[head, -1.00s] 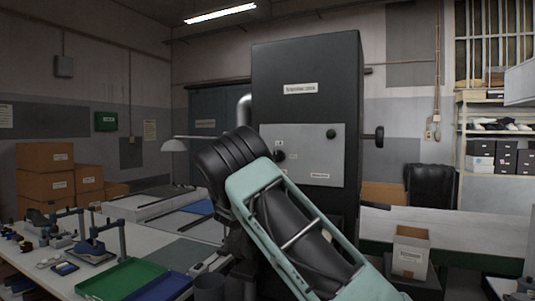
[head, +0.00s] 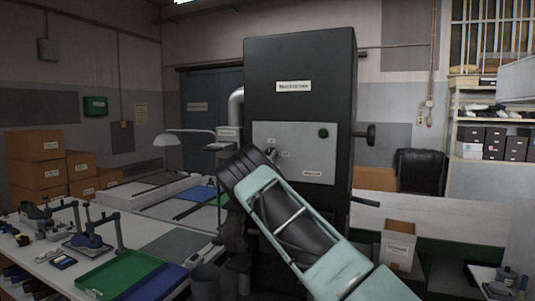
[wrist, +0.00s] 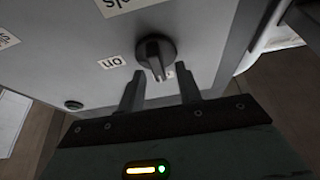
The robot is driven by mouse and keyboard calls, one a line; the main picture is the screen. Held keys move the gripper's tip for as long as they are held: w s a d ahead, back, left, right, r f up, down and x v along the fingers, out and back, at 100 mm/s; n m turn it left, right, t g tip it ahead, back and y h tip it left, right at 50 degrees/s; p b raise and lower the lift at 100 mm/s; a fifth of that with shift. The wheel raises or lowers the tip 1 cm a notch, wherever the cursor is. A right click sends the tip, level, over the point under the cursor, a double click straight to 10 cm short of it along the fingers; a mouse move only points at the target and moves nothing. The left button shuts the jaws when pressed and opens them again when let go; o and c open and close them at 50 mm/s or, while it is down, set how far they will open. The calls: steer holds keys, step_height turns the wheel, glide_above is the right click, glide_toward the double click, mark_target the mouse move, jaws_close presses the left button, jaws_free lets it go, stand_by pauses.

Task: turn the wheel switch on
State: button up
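The wheel switch (wrist: 156,52) is a dark rotary knob with a raised ridge on a pale grey panel. In the wrist view its ridge points down the picture, and a label reading "on" (wrist: 112,61) lies to its left. Another small label beside the knob is partly covered. I cannot tell whether a finger touches the panel. In the head view the panel (head: 300,160) is on the tall black machine, and my arm covers its lower left corner.
A workbench (head: 60,262) with trays stands at left. A cardboard box (head: 398,247) stands at lower right.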

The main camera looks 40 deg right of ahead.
jaws_close()
